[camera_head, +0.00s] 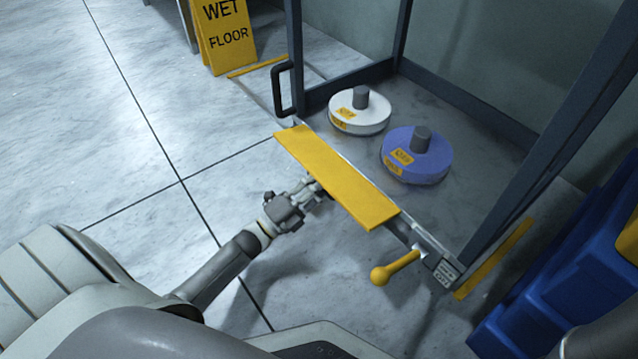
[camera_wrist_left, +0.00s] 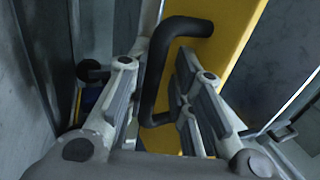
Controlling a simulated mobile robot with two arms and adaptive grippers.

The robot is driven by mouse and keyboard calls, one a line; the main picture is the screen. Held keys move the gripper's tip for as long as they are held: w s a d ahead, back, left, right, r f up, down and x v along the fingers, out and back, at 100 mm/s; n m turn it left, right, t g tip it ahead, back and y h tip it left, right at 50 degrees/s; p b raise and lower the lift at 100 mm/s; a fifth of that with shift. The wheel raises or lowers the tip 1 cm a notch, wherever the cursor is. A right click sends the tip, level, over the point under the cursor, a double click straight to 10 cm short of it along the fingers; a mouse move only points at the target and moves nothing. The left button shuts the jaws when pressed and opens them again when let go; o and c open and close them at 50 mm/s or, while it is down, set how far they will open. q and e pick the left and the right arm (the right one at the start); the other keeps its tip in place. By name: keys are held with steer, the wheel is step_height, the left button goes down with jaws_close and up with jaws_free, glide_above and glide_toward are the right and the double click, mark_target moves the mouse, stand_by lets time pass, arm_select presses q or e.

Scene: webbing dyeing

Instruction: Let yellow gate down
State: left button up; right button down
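The yellow gate (camera_head: 338,176) is a long flat panel lying across the front opening of a dark-framed enclosure. It also fills the upper middle of the left wrist view (camera_wrist_left: 225,50). A black bar handle (camera_wrist_left: 152,85) is fixed to its face. My left gripper (camera_head: 318,189) is at the near side of the gate, about its middle. In the left wrist view, its fingers (camera_wrist_left: 163,58) are apart, with the handle's bar between them. Contact with the bar is not clear. The handle is hidden in the head view. My right gripper is out of view.
Inside the enclosure sit a white spool (camera_head: 360,118) and a purple spool (camera_head: 428,165). A yellow lever (camera_head: 394,268) juts out near the gate's right end. Blue bins (camera_head: 555,290) stand at right; a wet-floor sign (camera_head: 222,40) stands at back left. The left floor is clear.

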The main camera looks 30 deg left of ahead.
arm_select(q)
steer(key=shift+o, duration=0.6)
steer(key=shift+s+a, duration=0.1)
steer(key=v, duration=1.1)
steer(key=shift+s+a+f, duration=0.15)
steer(key=shift+s+f, duration=0.15)
